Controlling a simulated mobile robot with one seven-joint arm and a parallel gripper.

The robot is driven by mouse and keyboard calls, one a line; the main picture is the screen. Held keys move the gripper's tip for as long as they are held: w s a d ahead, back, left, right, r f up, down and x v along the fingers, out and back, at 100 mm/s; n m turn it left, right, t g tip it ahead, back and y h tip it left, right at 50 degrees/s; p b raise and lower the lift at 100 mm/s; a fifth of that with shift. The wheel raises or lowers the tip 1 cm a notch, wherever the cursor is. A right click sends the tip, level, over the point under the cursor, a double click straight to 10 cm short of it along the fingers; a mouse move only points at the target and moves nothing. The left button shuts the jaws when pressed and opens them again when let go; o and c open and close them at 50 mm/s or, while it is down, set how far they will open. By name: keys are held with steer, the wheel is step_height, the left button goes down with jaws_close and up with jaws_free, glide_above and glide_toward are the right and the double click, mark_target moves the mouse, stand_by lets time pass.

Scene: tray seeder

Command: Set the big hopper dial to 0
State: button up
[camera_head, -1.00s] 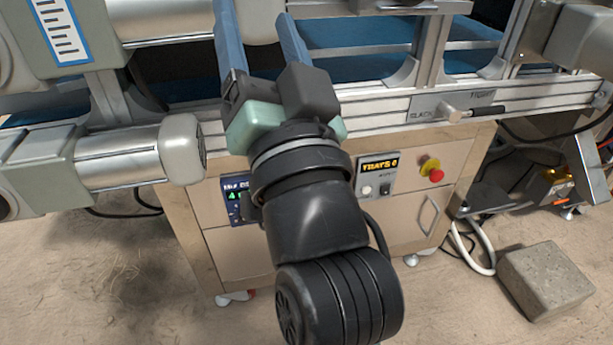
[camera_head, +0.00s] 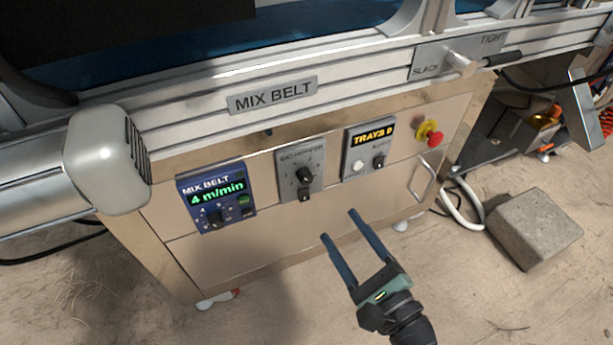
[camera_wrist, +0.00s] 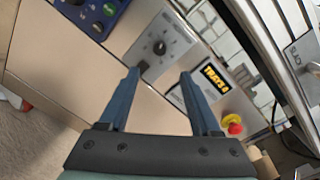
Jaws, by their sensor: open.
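The big hopper panel (camera_head: 289,156) is a grey plate on the cabinet front in the head view, between the blue mix belt panel and the trays panel. Its round black dial (camera_head: 305,175) sits in the upper middle, with a small black switch (camera_head: 305,194) below it. The scale marks are too small to read. The dial also shows in the wrist view (camera_wrist: 159,47), beyond and between the fingertips. My gripper (camera_head: 339,225) is open and empty, below and right of the panel in the head view, apart from it.
The mix belt panel (camera_head: 217,197) reads 4 m/min and has its own dial. The trays panel (camera_head: 369,148), a red stop button (camera_head: 435,138) and a door handle (camera_head: 421,181) are to the right. A metal rail (camera_head: 350,67) runs above. A concrete block (camera_head: 535,228) lies on the ground.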

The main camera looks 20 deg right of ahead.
mark_target(308, 181)
steer(key=w+b, duration=0.1)
steer(key=w, duration=0.2)
steer(key=w+a+b, duration=0.1)
steer(key=w, duration=0.3)
steer(key=w+b, duration=0.1)
steer(key=w, duration=0.3)
steer(key=shift+w+a, duration=0.15)
steer(key=shift+w, duration=0.1)
jaws_close()
